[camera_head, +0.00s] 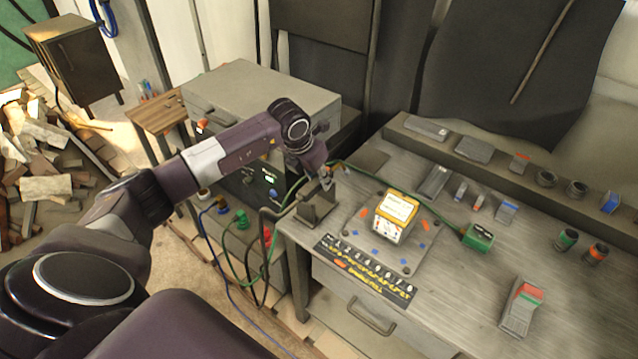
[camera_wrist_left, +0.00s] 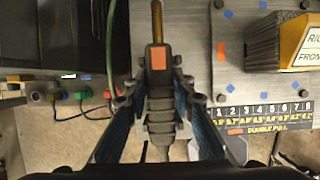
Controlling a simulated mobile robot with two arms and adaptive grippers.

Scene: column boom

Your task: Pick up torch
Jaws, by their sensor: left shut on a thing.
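The torch (camera_wrist_left: 157,84) shows in the left wrist view as a dark ribbed handle with an orange patch and a copper-coloured nozzle. My left gripper (camera_wrist_left: 156,74) is shut on its body, one finger on each side. In the head view my left gripper (camera_head: 326,177) is low over the left end of the workbench, at a dark metal holder (camera_head: 318,210). The torch is mostly hidden there by my wrist. I cannot tell whether it still touches the holder. My right gripper is not in view.
On the workbench (camera_head: 465,290), a yellow-and-white block (camera_head: 396,216) sits on a bolted plate beside a numbered strip (camera_head: 365,268). A green box (camera_head: 478,237) with a cable stands to the right. A power unit (camera_head: 255,185) with hanging cables is left of the bench.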

